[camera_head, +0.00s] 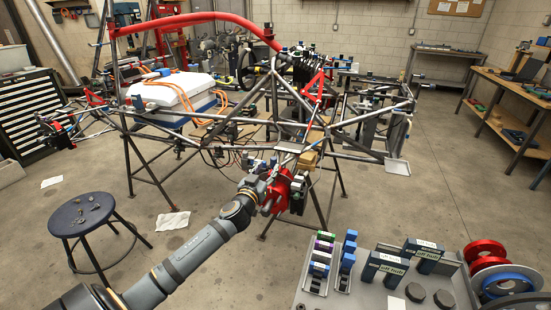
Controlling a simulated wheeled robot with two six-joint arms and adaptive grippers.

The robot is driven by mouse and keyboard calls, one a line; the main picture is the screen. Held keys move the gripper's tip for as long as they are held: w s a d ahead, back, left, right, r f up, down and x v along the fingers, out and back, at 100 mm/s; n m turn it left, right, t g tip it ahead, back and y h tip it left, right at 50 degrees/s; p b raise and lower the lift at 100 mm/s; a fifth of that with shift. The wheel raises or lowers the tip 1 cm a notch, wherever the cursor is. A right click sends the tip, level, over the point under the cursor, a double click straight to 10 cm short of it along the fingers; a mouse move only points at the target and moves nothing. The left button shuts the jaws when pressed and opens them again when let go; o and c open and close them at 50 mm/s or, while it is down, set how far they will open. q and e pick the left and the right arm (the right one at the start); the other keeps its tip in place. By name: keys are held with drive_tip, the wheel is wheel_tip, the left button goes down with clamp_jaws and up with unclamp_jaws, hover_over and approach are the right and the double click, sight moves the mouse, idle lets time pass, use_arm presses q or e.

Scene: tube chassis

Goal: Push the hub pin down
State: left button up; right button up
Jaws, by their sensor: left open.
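The tube chassis (345,155) stands on trestle legs in the middle of the head view. My left arm comes in from the lower left, and its gripper (266,174) is at the near side of the chassis. The gripper is open, close beside a red part (278,192) at the chassis's near corner; I cannot tell whether they touch. The hub pin is too small or hidden to make out. My right gripper is not in view.
A round stool (80,214) stands at the left. A workbench (510,105) lines the right wall. Floor right of the chassis is clear.

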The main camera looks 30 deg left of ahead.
sight(272, 160)
use_arm(q)
drive_tip(key=p+x, duration=0.1)
drive_tip(key=x, duration=0.5)
drive_tip(key=shift+w+p, duration=0.2)
drive_tip(key=shift+p, duration=0.1)
drive_tip(key=shift+w, duration=0.45)
drive_tip(key=shift+a, duration=0.1)
drive_tip(key=shift+c, duration=0.5)
clamp_jaws()
